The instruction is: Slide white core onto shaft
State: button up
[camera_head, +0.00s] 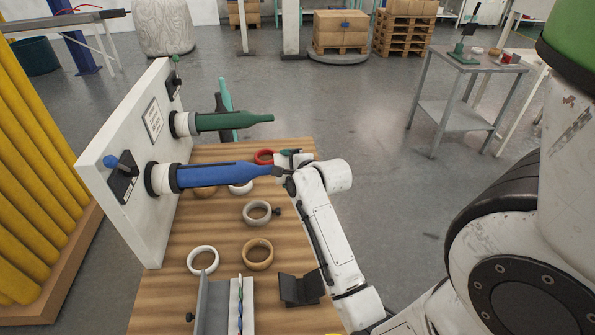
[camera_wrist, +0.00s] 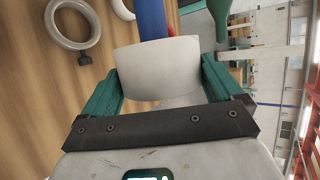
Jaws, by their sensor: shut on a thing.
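A white core (camera_wrist: 158,68) sits between the green fingers of my gripper (camera_wrist: 160,82) in the wrist view. My gripper is shut on it. In the head view my gripper (camera_head: 289,168) is at the free, narrow tip of the blue shaft (camera_head: 215,175); the core is hard to make out there. In the wrist view the blue shaft (camera_wrist: 151,18) shows just beyond the core's edge, roughly in line with it. I cannot tell whether the tip is inside the core. A green shaft (camera_head: 235,121) points out from the same white panel (camera_head: 135,165), behind the blue one.
On the wooden table (camera_head: 225,290) lie a grey ring (camera_head: 247,217), a tan ring (camera_head: 246,262), a white ring (camera_head: 190,262) and a red ring (camera_head: 257,156).

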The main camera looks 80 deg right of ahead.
aim_at(194, 178)
jog(key=shift+w+a+b, duration=0.6)
jog(key=shift+w+a, duration=0.35)
jog(key=shift+w, duration=1.4)
jog(key=shift+w+a+b, duration=0.55)
jog(key=shift+w+a, duration=0.45)
jog(key=shift+w, duration=1.35)
jog(key=shift+w+a+b, duration=0.6)
jog(key=shift+w+a, duration=0.35)
jog(key=shift+w, duration=1.4)
jog(key=shift+w+a+b, duration=0.7)
jog(key=shift+w+b, duration=0.05)
jog(key=shift+w, duration=0.9)
jog(key=shift+w+a+b, duration=0.65)
jog(key=shift+w+b, duration=0.15)
jog(key=shift+w, duration=0.85)
jog(key=shift+w+a+b, duration=0.7)
jog(key=shift+w+b, duration=0.05)
jog(key=shift+w, duration=0.9)
jog(key=shift+w, duration=0.15)
jog(key=shift+w+a+b, duration=0.2)
jog(key=shift+w+b, duration=0.1)
jog(key=shift+f, duration=0.1)
